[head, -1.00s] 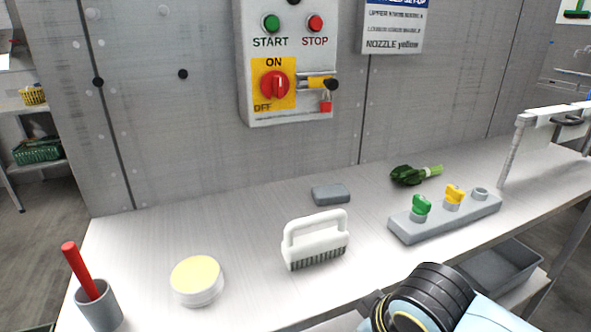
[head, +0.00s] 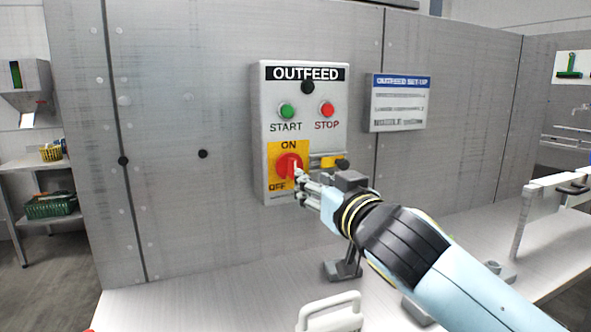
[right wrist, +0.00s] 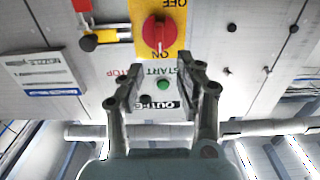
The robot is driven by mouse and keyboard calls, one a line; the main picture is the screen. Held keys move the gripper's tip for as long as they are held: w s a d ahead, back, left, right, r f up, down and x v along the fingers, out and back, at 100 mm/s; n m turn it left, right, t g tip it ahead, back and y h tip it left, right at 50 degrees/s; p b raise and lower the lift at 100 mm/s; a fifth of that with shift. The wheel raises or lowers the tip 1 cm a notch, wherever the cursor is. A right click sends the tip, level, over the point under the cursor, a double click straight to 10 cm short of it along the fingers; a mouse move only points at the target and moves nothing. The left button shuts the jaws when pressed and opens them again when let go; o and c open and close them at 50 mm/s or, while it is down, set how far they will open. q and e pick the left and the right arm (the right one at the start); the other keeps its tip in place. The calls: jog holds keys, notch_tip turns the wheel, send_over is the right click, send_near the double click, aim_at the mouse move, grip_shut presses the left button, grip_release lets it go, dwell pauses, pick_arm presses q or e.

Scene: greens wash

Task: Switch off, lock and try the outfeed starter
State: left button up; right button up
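The grey outfeed starter box (head: 257,150) is on the wall, with a green START button (head: 287,111), a red STOP button (head: 327,110) and a red rotary switch (head: 286,165) on a yellow plate. The switch handle stands upright, toward ON; it also shows in the right wrist view (right wrist: 152,34). Right of it is a yellow slide with a black knob (head: 342,164). A red padlock (right wrist: 82,5) shows at the right wrist view's top edge; my gripper hides it in the head view. My right gripper (right wrist: 159,65) is open, its fingertips just short of the switch.
A set-up sign (head: 398,102) hangs right of the box. My right arm covers part of the bench. The wall left of the box is clear.

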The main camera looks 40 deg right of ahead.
aim_at(292, 168)
jog(key=p+x, duration=0.2)
jog(key=x, duration=0.7)
jog(key=shift+w+d, duration=0.15)
jog(key=shift+w, duration=0.2)
jog(key=shift+c, duration=0.2)
grip_shut()
